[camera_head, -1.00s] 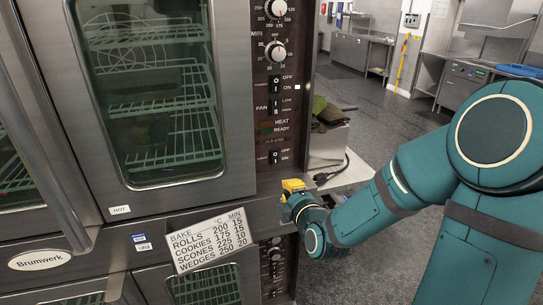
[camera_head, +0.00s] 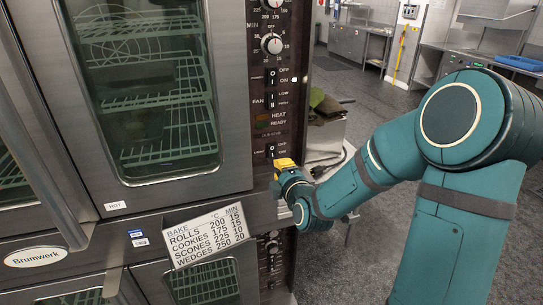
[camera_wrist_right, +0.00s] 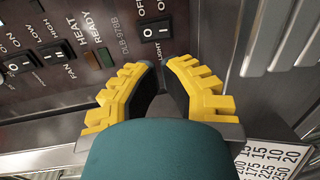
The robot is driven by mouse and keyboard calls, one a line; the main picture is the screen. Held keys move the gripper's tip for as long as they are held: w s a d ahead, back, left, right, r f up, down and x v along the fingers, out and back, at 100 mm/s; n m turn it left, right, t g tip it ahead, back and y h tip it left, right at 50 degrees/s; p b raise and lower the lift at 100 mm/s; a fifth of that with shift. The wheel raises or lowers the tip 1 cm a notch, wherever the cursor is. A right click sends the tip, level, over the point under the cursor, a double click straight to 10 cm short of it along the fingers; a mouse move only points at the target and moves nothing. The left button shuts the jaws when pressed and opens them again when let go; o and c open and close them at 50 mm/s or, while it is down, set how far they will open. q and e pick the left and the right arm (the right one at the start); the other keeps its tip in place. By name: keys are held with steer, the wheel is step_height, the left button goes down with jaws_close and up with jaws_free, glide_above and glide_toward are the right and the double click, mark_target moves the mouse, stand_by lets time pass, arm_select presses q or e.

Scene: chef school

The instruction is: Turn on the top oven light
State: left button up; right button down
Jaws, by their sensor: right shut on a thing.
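The top oven's black light switch (camera_head: 271,151) is the lowest rocker on the upper control panel. It also shows in the right wrist view (camera_wrist_right: 155,30), with OFF and ON labels; I cannot tell which side is pressed in. My right gripper (camera_head: 284,163) has yellow fingers and is just below the switch in the head view. In the right wrist view the fingertips (camera_wrist_right: 163,70) point at the panel near the switch, with a narrow dark gap between them. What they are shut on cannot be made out. My left gripper is out of view.
The top oven's glass door (camera_head: 145,95) is closed, with wire racks inside. A bake-times card (camera_head: 210,236) hangs below it. A fan switch (camera_head: 271,101) and dials are higher on the panel. A small metal stand (camera_head: 326,140) with cloths is right of the oven.

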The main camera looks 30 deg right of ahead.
mark_target(268, 121)
steer(key=x, duration=0.8)
steer(key=shift+w+p, duration=0.35)
steer(key=shift+f, duration=0.1)
steer(key=t+b, duration=0.1)
steer(key=b, duration=0.3)
steer(key=t+b, duration=0.1)
steer(key=b, duration=0.4)
steer(key=shift+w+d+f, duration=0.15)
steer(key=shift+w+f, duration=0.1)
steer(key=shift+w, duration=0.05)
steer(key=shift+r+b, duration=0.15)
steer(key=shift+b, duration=0.65)
steer(key=shift+r, duration=0.15)
step_height(268, 121, up, 8)
steer(key=shift+w+r, duration=0.15)
steer(key=shift+r, duration=0.75)
